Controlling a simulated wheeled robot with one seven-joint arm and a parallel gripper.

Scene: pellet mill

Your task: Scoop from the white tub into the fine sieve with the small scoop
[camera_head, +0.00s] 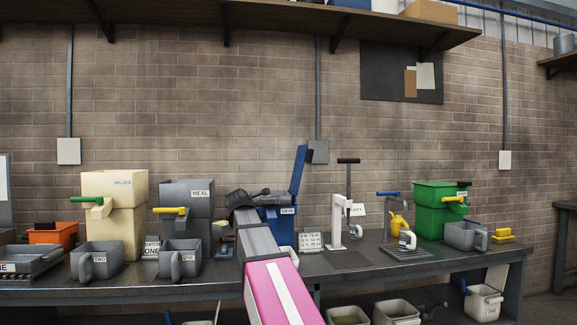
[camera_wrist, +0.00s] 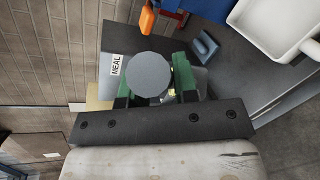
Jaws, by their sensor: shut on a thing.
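My gripper (camera_wrist: 155,80) has its green fingers shut on a grey round-ended thing (camera_wrist: 150,73), seemingly the small scoop, seen end-on in the wrist view. In the head view the dark wrist and gripper (camera_head: 248,198) are above the bench, between the grey MEAL hopper and the blue bin. A white tub (camera_wrist: 272,24) shows at the upper right of the wrist view, apart from the gripper. In the head view its likely rim (camera_head: 291,256) is mostly hidden behind my arm. I cannot make out the fine sieve for certain.
The grey MEAL hopper (camera_head: 187,198) and cream pellets hopper (camera_head: 115,190) stand left on the bench (camera_head: 375,262). The blue bin (camera_head: 284,228) with raised lid is behind my arm. A white press (camera_head: 338,222), a green hopper (camera_head: 432,218) and a grey jug (camera_head: 462,236) stand right.

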